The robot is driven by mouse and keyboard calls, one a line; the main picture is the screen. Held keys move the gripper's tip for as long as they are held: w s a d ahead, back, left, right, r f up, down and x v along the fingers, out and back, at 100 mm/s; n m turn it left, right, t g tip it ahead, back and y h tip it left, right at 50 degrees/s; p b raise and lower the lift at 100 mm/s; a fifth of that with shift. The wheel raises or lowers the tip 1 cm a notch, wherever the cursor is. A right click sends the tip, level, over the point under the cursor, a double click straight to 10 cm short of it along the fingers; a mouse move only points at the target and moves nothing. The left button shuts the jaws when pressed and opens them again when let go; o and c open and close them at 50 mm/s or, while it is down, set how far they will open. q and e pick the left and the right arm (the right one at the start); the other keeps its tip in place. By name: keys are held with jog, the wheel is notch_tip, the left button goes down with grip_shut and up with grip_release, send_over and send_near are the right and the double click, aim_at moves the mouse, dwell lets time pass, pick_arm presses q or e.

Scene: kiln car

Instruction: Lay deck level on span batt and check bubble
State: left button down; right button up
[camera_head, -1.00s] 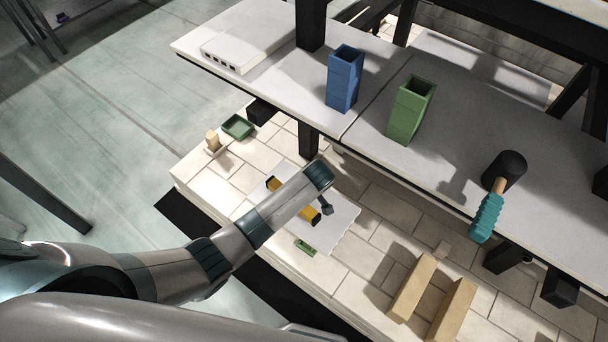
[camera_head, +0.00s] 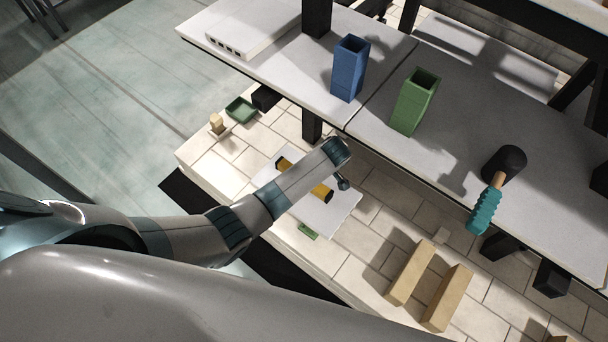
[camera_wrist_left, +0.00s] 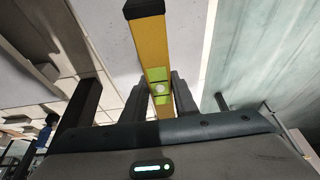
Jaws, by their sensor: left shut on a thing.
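The deck level, a yellow bar with black ends (camera_head: 322,191), lies across or just above a thin pale slab (camera_head: 331,216); contact is unclear. My arm covers its middle in the head view. My left gripper (camera_wrist_left: 160,98) is around the level (camera_wrist_left: 154,45) at mid-length, a dark finger on each side. A bright green window with a pale round spot shows between the fingers; the bubble's position cannot be read. The pale slab could be the span batt, but no marking confirms it. My right gripper is out of view.
Two tan bars (camera_head: 411,273) lie right on the tiled deck. A small green piece (camera_head: 307,231) lies near the slab. Above the deck, a grey shelf (camera_head: 470,130) holds blue (camera_head: 349,70) and green (camera_head: 414,103) hollow blocks and a teal-handled tool (camera_head: 485,211).

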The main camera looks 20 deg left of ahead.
pick_arm(q)
jog(key=shift+w+d+b, duration=0.3)
jog(key=shift+w+b, duration=0.2)
jog(key=shift+w, duration=0.1)
notch_tip(320, 180, down, 2)
jog(key=shift+w+d+b, duration=0.15)
jog(key=shift+b, duration=0.4)
jog(key=shift+f+b, duration=0.3)
jog(key=shift+f, duration=0.25)
jog(key=shift+s+a+f+b, duration=0.2)
jog(key=shift+s+f+b, duration=0.1)
jog(key=shift+b, duration=0.25)
jog(key=shift+f, duration=0.1)
jog(key=shift+p, duration=0.4)
jog(key=shift+f+b, duration=0.45)
jog(key=shift+f, duration=0.15)
